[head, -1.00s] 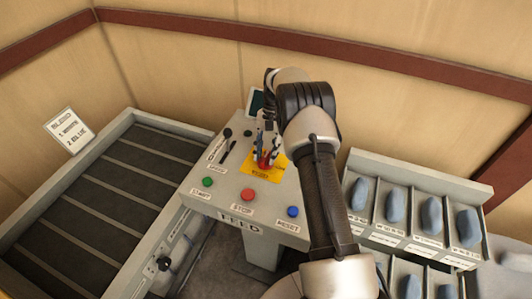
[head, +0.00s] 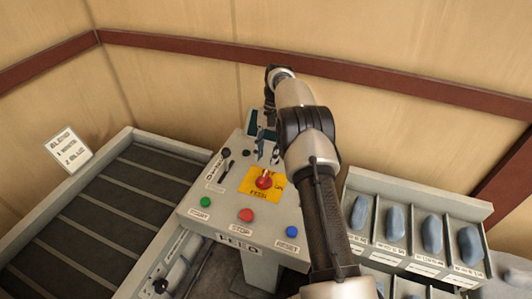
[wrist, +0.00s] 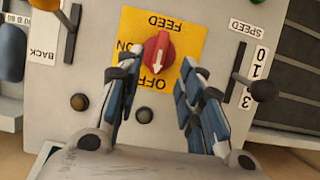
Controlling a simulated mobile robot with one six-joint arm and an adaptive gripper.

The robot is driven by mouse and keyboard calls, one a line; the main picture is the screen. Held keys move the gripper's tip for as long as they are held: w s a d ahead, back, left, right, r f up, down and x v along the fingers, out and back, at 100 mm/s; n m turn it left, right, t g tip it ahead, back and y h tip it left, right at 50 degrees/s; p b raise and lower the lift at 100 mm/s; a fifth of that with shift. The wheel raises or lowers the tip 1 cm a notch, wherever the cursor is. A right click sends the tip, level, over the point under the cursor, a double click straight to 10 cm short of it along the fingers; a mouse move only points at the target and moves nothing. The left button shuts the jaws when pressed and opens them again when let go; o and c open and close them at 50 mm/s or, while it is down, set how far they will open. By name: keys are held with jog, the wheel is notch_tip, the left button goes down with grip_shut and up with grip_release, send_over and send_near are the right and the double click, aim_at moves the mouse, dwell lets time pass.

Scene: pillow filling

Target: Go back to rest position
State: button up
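A red rotary knob (head: 264,182) sits on a yellow FEED plate (head: 252,190) on the grey control panel (head: 225,212). In the wrist view the knob (wrist: 158,52) has a white arrow pointing down, toward the OFF mark. My gripper (head: 267,147) is above the panel, just behind the knob in the head view. In the wrist view my gripper (wrist: 162,75) has its two fingers apart with nothing between them.
The panel also bears green (head: 205,202), red (head: 246,215) and blue (head: 292,231) buttons and a speed slider (head: 224,170). A conveyor (head: 95,215) lies left. A bin rack (head: 450,265) with blue-grey lumps stands right. Walls close in behind.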

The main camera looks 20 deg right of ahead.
jog(key=s+a+r+n+t+h+b, duration=0.1)
jog(key=s+a+r+b, duration=0.1)
jog(key=s+a+r, duration=0.3)
jog(key=s+a+r+n+t+h+b, duration=0.1)
jog(key=s+r+n+t+b, duration=0.1)
jog(key=s+r, duration=0.35)
jog(key=s+a+r+n+t+b, duration=0.1)
jog(key=s+a+r+b, duration=0.2)
jog(key=r, duration=0.5)
jog(key=s+a+f+n+t+b, duration=0.1)
jog(key=s+f, duration=0.1)
jog(key=s, duration=0.5)
jog(key=s+a+f+n+t+b, duration=0.1)
jog(key=s+a+f+n, duration=0.1)
jog(key=s, duration=0.5)
jog(key=s+a+f+n+t+h+b, duration=0.1)
jog(key=s+f, duration=0.3)
jog(key=s, duration=0.4)
jog(key=shift+a+f+n+t+b, duration=0.2)
jog(key=shift+a+n+t+b, duration=0.1)
jog(key=shift+a+n+t, duration=0.15)
jog(key=shift+a, duration=0.2)
